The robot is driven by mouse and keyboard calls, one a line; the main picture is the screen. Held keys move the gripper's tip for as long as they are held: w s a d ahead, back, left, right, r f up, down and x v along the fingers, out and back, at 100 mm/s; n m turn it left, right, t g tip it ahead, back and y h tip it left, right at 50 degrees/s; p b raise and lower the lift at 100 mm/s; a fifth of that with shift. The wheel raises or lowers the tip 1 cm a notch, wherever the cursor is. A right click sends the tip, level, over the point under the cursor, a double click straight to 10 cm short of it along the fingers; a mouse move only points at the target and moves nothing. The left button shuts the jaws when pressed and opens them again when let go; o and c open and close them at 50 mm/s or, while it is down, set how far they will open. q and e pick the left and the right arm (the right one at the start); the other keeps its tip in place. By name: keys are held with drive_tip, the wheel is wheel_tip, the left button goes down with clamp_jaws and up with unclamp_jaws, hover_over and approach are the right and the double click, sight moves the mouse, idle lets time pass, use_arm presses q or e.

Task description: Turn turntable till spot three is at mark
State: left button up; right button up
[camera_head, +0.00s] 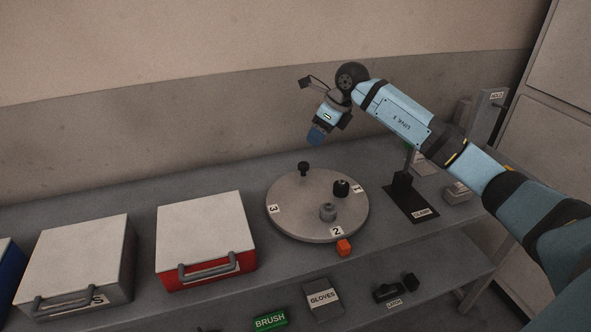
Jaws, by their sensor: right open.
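The round grey turntable (296,218) lies on the grey bench. Its label 3 (274,209) is at the left rim, label 2 (337,231) at the front rim and label 1 (358,188) at the right. A small orange block (344,247), perhaps the mark, is just outside the front rim, close to label 2. A black knob (304,169) stands up near the back rim. A dark round part (341,188) and a grey part (328,212) sit on the disc. My right gripper (317,134) is open above and behind the knob, apart from it. My left gripper is out of view.
A red box (205,235) with a grey lid stands left of the turntable, a grey box (75,265) further left. A black stand (402,190) is on the right.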

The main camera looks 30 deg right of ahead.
sight(303, 164)
drive_tip(key=shift+h, duration=0.4)
drive_tip(key=x, duration=0.8)
drive_tip(key=d+x, duration=0.1)
drive_tip(key=x, duration=0.4)
drive_tip(key=shift+w, duration=0.2)
clamp_jaws()
drive_tip(key=shift+a, duration=0.15)
